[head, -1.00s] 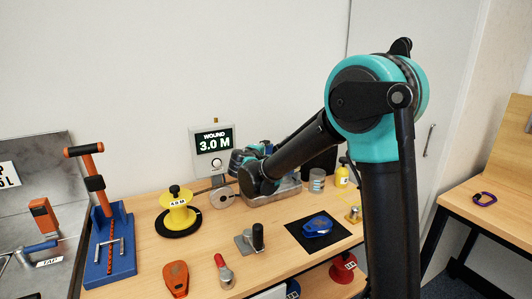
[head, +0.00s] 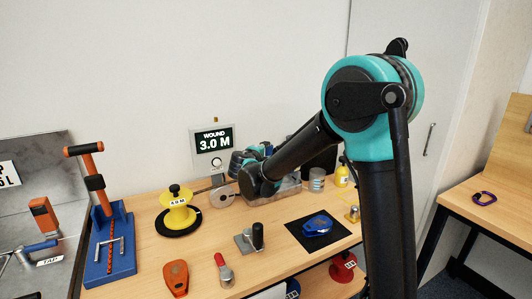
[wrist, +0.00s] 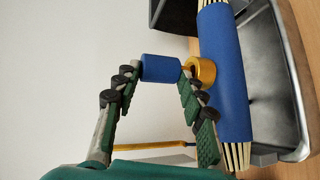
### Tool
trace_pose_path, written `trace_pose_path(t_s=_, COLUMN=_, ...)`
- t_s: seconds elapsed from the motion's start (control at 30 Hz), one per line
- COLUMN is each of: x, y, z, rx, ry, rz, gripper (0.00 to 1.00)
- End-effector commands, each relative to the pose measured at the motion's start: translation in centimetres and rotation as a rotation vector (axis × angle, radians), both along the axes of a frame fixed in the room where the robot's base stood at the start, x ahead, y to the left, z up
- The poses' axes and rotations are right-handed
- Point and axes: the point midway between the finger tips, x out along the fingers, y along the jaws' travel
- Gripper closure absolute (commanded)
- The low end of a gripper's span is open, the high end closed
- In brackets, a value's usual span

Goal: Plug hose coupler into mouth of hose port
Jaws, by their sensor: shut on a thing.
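In the wrist view my gripper (wrist: 158,78) has its two green and grey fingers on either side of a small blue cylinder (wrist: 160,68), which I take to be the hose coupler. The fingers are shut on it near their tips. A brass ring (wrist: 202,71), possibly the mouth of the hose port, sits right of the blue cylinder and very close to it; I cannot tell whether they touch. The ring lies against a larger blue sleeve (wrist: 222,75) with pale rods at its ends. In the head view my forearm hides the fingertips and the coupler.
A grey metal tray (wrist: 282,60) lies beside the sleeve. A thin yellow rod or hose (wrist: 155,146) passes below the fingers. On the bench are a yellow spool (head: 178,212), a clamp (head: 250,238) and a black mat (head: 296,228). A display (head: 213,140) is behind.

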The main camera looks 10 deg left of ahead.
Motion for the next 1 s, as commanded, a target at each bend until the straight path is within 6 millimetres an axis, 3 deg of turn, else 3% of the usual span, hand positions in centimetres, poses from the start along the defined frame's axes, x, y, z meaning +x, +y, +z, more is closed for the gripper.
trace_pose_path(t_s=0.37, x=0.02, y=0.02, z=-0.78, rx=0.0, ry=0.0, rz=0.0, gripper=1.0)
trace_pose_path(t_s=0.4, x=0.02, y=0.02, z=-0.82, rx=0.0, ry=0.0, rz=0.0, gripper=0.58)
trace_pose_path(t_s=0.6, x=0.0, y=0.02, z=-0.8, rx=0.0, ry=0.0, rz=0.0, gripper=0.35)
trace_pose_path(t_s=1.0, x=-0.52, y=0.15, z=-0.67, rx=0.0, ry=0.0, rz=0.001, gripper=0.35)
